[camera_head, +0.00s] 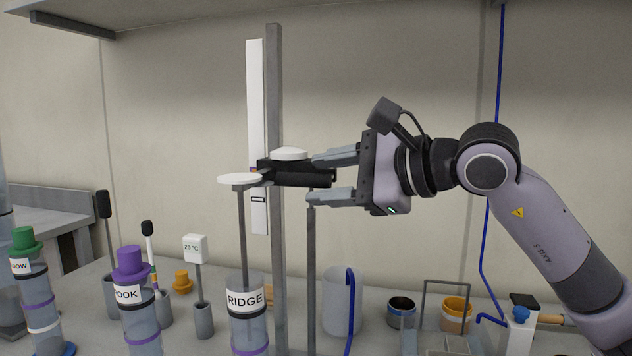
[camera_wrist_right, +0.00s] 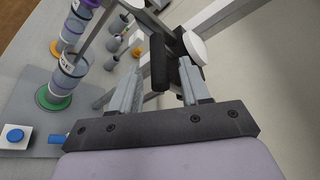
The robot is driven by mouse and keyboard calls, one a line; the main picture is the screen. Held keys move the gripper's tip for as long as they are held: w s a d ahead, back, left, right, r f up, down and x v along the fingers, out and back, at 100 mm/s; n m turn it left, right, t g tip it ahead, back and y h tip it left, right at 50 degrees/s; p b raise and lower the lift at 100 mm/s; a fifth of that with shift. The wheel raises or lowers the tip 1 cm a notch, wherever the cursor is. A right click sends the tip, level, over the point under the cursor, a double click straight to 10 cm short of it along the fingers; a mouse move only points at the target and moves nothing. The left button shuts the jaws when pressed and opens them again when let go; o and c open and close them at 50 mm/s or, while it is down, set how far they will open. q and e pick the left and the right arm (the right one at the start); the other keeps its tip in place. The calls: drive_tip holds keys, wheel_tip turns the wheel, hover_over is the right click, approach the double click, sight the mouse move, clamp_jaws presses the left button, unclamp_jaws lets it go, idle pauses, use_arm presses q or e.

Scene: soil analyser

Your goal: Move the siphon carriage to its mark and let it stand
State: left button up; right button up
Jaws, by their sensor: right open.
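The siphon carriage (camera_head: 268,167) is a black block on a grey upright post (camera_head: 275,90), with a black bar handle pointing right and a white knob on top. It also shows in the wrist view (camera_wrist_right: 158,62). A white disc and a thin grey tube hang on its left; the tube reaches into the RIDGE cylinder (camera_head: 248,327). A white scale strip (camera_head: 256,100) stands behind, with a dark-framed mark (camera_head: 258,199) below carriage height. My right gripper (camera_head: 313,178) is open, its fingers above and below the handle, seemingly apart from it. My left gripper is out of view.
Two more labelled cylinders, purple-capped (camera_head: 139,312) and green-capped (camera_head: 33,283), stand left. A temperature probe (camera_head: 195,249) stands between. A clear beaker (camera_head: 342,300) with a blue tube and small jars (camera_head: 401,311) stand right. A shelf overhangs above.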

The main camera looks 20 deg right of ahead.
drive_tip(key=shift+v, duration=2.35)
